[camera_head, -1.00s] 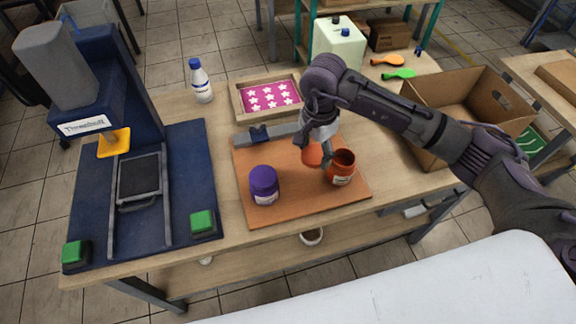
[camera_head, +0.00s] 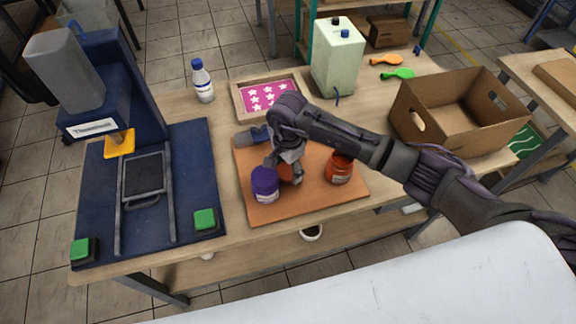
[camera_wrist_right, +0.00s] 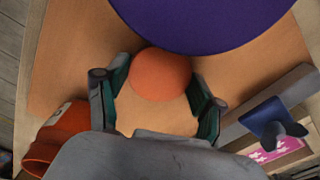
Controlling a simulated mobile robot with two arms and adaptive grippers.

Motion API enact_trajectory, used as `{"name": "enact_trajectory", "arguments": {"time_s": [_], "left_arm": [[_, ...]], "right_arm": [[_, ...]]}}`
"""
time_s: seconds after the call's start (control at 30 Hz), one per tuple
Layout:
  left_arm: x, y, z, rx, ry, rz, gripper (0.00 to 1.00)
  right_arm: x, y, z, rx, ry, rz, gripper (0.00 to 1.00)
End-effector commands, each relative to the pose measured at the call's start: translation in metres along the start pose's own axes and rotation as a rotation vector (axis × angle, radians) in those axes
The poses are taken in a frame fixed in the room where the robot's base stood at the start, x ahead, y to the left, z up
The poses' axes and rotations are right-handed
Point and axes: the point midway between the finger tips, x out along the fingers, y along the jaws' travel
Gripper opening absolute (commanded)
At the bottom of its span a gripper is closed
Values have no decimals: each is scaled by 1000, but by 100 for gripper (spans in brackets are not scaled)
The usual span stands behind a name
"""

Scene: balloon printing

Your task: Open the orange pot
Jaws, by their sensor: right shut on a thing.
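The orange pot (camera_head: 339,170) stands on the right part of the brown board (camera_head: 300,205) with its lid off. In the right wrist view the orange pot (camera_wrist_right: 62,138) is at the lower left. My right gripper (camera_head: 285,167) is over the board, left of the pot and just behind the purple pot (camera_head: 264,186). Its fingers are closed around the round orange lid (camera_wrist_right: 160,74). In the head view the lid (camera_head: 286,173) is partly hidden by the gripper and purple pot. Whether the lid touches the board is unclear. My left gripper is out of view.
The purple pot's lid (camera_wrist_right: 205,20) is close in front of my right gripper. A framed pink star screen (camera_head: 268,97) and a bottle (camera_head: 202,82) stand behind. The blue printing press (camera_head: 195,170) is left; a cardboard box (camera_head: 450,130) is right.

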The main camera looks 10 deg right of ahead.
Motion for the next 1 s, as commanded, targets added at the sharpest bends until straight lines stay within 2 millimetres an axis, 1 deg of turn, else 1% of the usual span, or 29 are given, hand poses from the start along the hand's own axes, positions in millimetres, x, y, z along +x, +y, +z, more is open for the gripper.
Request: {"name": "enact_trajectory", "arguments": {"time_s": [0.1,0.13,0.27,0.3,0.57,0.67,0.73,0.87,1.0], "left_arm": [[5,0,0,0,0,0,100],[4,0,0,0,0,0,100],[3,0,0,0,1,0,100],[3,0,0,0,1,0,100],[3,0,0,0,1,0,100],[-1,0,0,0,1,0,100],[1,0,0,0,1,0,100],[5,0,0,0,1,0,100],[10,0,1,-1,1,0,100]], "right_arm": [[4,0,0,-1,0,0,26],[4,0,0,-1,0,0,69],[3,0,0,0,0,1,91],[3,0,0,0,0,1,93],[2,0,0,0,0,1,93],[-2,0,0,0,0,0,93],[-6,-1,-1,0,0,-2,93],[-28,-1,-1,-1,2,-5,93],[-60,-1,-1,-2,2,-6,93]]}}
